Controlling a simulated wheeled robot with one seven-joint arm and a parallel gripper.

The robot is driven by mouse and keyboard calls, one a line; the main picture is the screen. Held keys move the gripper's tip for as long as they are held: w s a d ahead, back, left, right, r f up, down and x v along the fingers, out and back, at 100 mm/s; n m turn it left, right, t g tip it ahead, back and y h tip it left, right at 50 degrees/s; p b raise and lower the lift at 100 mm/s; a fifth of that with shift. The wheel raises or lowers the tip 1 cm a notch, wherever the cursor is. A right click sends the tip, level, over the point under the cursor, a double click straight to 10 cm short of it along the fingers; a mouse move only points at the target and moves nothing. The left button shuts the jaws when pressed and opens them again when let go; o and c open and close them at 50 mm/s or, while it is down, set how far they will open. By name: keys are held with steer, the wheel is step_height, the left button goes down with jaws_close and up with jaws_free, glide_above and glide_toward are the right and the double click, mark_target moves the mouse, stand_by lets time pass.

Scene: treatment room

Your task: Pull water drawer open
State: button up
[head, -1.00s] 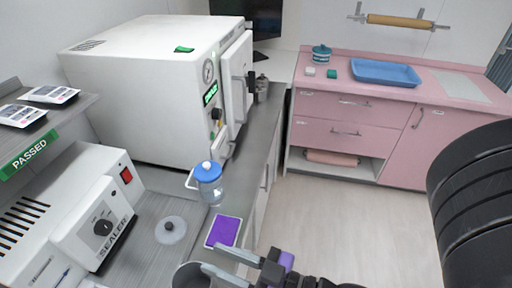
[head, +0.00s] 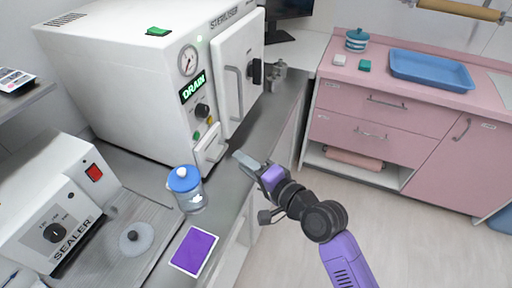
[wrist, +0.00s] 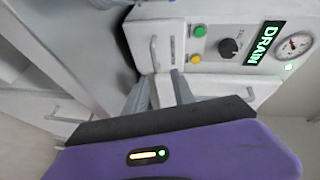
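The white steriliser (head: 150,85) stands on the grey counter, its display reading DRAIN. The small white water drawer (head: 210,150) with an upright bar handle is low on its front, below the knob and buttons. The drawer also shows in the wrist view (wrist: 166,42), with its handle (wrist: 153,54) just beyond my fingers. I cannot tell whether it stands slightly out. My gripper (head: 246,163) is to the right of the drawer, apart from it in the head view. In the wrist view my gripper (wrist: 163,82) has its two fingers parted with nothing between them.
A jug with a blue lid (head: 187,190) stands on the counter just in front of the drawer. Pink cabinets (head: 395,125) stand at the right; the floor between is clear.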

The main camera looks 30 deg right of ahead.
mark_target(223, 153)
steer(key=shift+s+a+f+m+y, duration=0.1)
steer(key=shift+a+f+m+y, duration=0.2)
steer(key=shift+f+m, duration=0.1)
steer(key=shift+p+x, duration=0.4)
steer(key=shift+x, duration=3.45)
steer(key=shift+f, duration=0.15)
steer(key=shift+c, duration=0.2)
jaws_close()
steer(key=shift+d, duration=0.1)
